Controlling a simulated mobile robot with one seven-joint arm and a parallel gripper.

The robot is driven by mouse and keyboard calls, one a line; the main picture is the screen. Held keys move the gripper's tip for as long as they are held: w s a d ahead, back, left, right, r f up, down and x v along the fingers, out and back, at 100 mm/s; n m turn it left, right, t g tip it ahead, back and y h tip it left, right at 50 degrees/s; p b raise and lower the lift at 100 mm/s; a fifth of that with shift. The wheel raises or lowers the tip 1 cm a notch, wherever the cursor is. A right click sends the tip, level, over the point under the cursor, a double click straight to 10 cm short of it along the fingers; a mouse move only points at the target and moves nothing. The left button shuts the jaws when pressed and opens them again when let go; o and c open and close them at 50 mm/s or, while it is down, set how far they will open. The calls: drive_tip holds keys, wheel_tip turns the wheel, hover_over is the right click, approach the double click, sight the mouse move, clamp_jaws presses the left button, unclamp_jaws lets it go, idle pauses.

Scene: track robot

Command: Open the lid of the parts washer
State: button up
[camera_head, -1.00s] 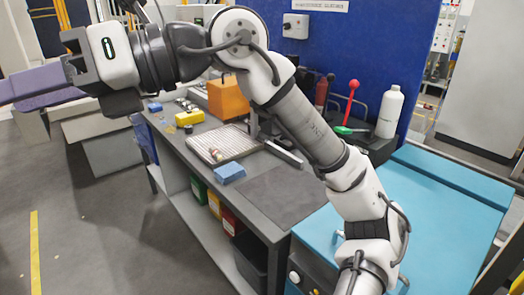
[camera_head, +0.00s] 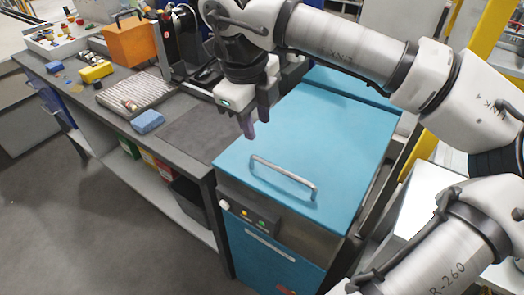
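The parts washer (camera_head: 268,252) is a blue cabinet in the lower middle of the head view. Its blue lid (camera_head: 335,130) lies flat and shut on top. A metal bar handle (camera_head: 285,176) is fixed near the lid's front edge. My gripper (camera_head: 258,122) points down above the lid's left rear part, behind and left of the handle and apart from it. Its two dark fingers are spread with nothing between them. My arm covers the area behind the lid.
A grey workbench (camera_head: 195,134) adjoins the washer on the left, with a ribbed tray (camera_head: 140,90), a blue block (camera_head: 148,121), and an orange box (camera_head: 130,42). A control panel with buttons (camera_head: 248,217) is on the washer's front. A yellow post (camera_head: 488,38) stands at right.

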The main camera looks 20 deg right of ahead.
sight(263, 160)
drive_tip(key=f, duration=0.3)
drive_tip(key=w+d+f+p, duration=0.1)
drive_tip(key=f, duration=0.7)
drive_tip(key=shift+w+d+p, duration=0.2)
drive_tip(key=shift+d+p, duration=0.1)
drive_tip(key=shift+p, duration=0.05)
clamp_jaws()
